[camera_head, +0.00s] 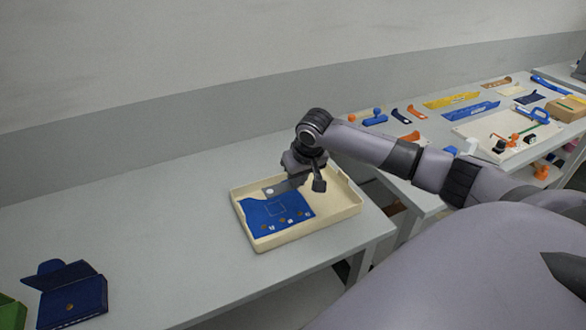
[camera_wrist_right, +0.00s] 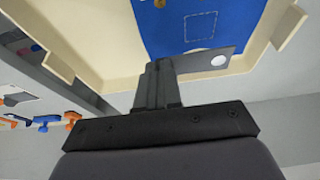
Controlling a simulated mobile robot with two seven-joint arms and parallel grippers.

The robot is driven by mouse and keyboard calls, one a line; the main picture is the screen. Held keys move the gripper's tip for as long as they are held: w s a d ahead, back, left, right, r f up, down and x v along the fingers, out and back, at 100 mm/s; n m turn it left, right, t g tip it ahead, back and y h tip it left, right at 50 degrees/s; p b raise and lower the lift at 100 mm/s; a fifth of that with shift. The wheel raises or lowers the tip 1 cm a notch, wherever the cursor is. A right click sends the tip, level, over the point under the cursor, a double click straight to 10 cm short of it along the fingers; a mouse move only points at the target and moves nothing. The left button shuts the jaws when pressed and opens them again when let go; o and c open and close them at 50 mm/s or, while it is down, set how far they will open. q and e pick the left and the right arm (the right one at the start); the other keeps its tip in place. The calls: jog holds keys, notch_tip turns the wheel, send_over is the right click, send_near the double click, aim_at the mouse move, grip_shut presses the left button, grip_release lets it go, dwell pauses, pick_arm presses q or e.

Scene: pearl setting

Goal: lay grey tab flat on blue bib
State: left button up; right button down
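The blue bib (camera_head: 283,212) lies in a cream tray (camera_head: 335,208), with a pale square outline and small spots on it. The bib also shows in the wrist view (camera_wrist_right: 190,22). The grey tab (camera_wrist_right: 207,64) is a thin plate with a white round spot at one end; in the head view (camera_head: 277,187) it shows at the bib's far edge. My right gripper (camera_wrist_right: 158,72) is shut on the tab, its fingers covering part of it. The tab overlaps the bib's edge in the wrist view; I cannot tell whether they touch. My left gripper is not in view.
A dark blue folded piece (camera_head: 72,292) and a green piece (camera_head: 10,312) stand at the table's left front. The table (camera_head: 150,215) between them and the tray is clear. A second table at the right holds several coloured parts and a white board (camera_head: 500,138).

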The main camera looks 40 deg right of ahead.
aim_at(296, 201)
jog(key=shift+s, duration=0.15)
jog(key=shift+f, duration=0.15)
jog(key=shift+f+b, duration=0.35)
jog(key=shift+f, duration=2.2)
jog(key=shift+f, duration=0.15)
jog(key=c, duration=1.2)
grip_release()
jog(key=shift+c, duration=0.2)
jog(key=shift+o, duration=0.5)
notch_tip(296, 201, up, 7)
